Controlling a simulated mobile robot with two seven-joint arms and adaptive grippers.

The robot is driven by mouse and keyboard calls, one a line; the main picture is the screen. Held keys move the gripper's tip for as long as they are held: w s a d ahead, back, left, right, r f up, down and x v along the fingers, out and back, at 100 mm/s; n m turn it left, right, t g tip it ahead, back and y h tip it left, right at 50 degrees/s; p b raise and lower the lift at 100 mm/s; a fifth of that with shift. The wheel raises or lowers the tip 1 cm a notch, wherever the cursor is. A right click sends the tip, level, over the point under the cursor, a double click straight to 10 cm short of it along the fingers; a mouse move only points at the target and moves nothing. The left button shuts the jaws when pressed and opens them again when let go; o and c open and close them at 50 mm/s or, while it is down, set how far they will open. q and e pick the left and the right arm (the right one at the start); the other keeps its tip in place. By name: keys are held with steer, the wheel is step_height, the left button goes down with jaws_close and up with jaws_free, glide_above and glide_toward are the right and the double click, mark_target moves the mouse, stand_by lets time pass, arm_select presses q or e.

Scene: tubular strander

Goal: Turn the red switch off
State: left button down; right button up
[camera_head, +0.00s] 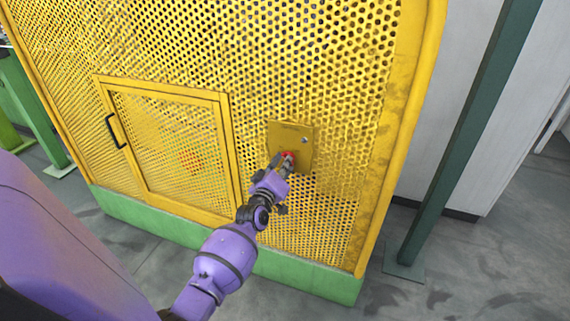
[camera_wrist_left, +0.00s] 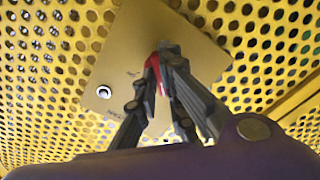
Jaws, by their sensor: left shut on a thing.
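The red switch (camera_head: 289,154) sits on a yellow switch plate (camera_head: 305,140) on the perforated yellow guard. My left gripper (camera_head: 284,161) reaches up to the plate and is shut on the switch. In the left wrist view the gripper's fingers (camera_wrist_left: 160,62) close around the red switch (camera_wrist_left: 152,68), and most of the switch is hidden behind them. The yellow plate (camera_wrist_left: 180,35) looks tilted in that view. How far the switch is turned cannot be told. My right gripper is in neither view.
A small silver button or lock (camera_head: 305,140) sits on the plate. A framed mesh door (camera_head: 228,150) with a black handle (camera_head: 115,131) is left of the plate. A green post (camera_head: 440,180) stands to the right.

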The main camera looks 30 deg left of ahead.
arm_select(q)
steer(key=c, duration=1.9)
jaws_free()
steer(key=shift+o, duration=0.2)
steer(key=v, duration=1.2)
steer(key=shift+d, duration=0.1)
